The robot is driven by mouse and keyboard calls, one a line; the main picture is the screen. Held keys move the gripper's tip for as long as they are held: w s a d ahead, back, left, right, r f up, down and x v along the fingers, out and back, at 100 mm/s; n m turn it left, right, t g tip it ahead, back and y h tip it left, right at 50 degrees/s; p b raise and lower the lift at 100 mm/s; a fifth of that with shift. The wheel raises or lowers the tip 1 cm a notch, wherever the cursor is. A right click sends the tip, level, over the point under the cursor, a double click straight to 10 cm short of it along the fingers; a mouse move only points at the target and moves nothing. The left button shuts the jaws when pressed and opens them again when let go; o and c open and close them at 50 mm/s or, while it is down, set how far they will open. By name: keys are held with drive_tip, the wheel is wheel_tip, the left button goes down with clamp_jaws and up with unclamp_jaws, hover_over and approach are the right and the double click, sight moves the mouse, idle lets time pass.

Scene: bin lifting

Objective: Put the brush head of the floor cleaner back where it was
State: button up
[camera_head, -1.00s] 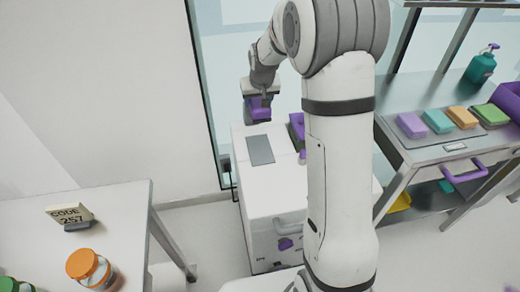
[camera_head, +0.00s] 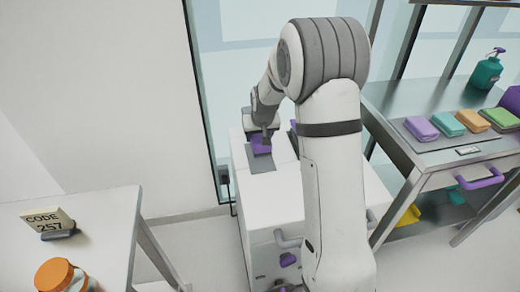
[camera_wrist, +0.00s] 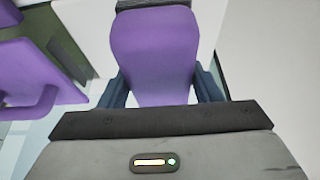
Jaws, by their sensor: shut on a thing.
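My gripper (camera_head: 264,134) is shut on a purple piece (camera_head: 261,147), which I take to be the brush head. In the wrist view, this piece (camera_wrist: 155,50) is broad and rounded, held between the two dark blue fingers. In the head view it is low over the grey pad (camera_head: 262,166) on top of a white cabinet (camera_head: 273,195). I cannot tell whether it touches the pad. The pad is partly hidden behind the piece.
Another purple part with a handle (camera_wrist: 35,80) is beside the held piece in the wrist view. A steel bench (camera_head: 400,125) with several coloured blocks stands at right. A white table (camera_head: 105,215) with a code sign (camera_head: 48,222) and an orange-lidded jar (camera_head: 60,275) is at left.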

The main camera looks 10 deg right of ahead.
drive_tip(key=shift+f, duration=2.6)
drive_tip(key=o, duration=0.9)
drive_tip(key=shift+r, duration=0.15)
drive_tip(key=shift+r, duration=0.25)
drive_tip(key=v, duration=1.1)
drive_tip(key=shift+s+r, duration=0.1)
drive_tip(key=shift+s, duration=0.15)
drive_tip(key=s+r, duration=0.2)
drive_tip(key=s, duration=0.8)
drive_tip(key=s+r+g, duration=0.1)
drive_tip(key=s+r, duration=0.1)
drive_tip(key=s, duration=0.7)
drive_tip(key=s+r+g, duration=0.1)
drive_tip(key=s+r, duration=0.2)
drive_tip(key=s, duration=0.7)
drive_tip(key=shift+s, duration=0.3)
